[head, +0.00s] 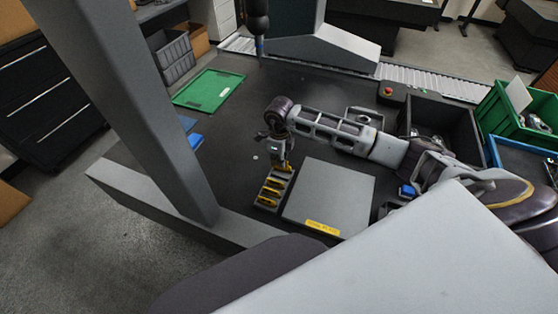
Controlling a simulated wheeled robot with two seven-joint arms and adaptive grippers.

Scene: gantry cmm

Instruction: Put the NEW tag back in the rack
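My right gripper (275,150) points down from its arm over the far end of a small grey rack (265,203). The rack stands on the dark table and holds several yellow tags (270,192) in a row of slots. A yellow piece (284,167), apparently a tag, shows right under the fingertips at the rack's far end. I cannot tell whether the fingers grip it or whether it sits in a slot. The lettering on the tags is too small to read, so I cannot pick out the NEW one. My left gripper is not in view.
A grey plate with a yellow label (330,192) lies right of the rack. A green mat (209,89) and blue items (194,140) lie to the left. A black bin (462,127) and green crate (500,109) stand right. A grey upright (135,100) rises at left.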

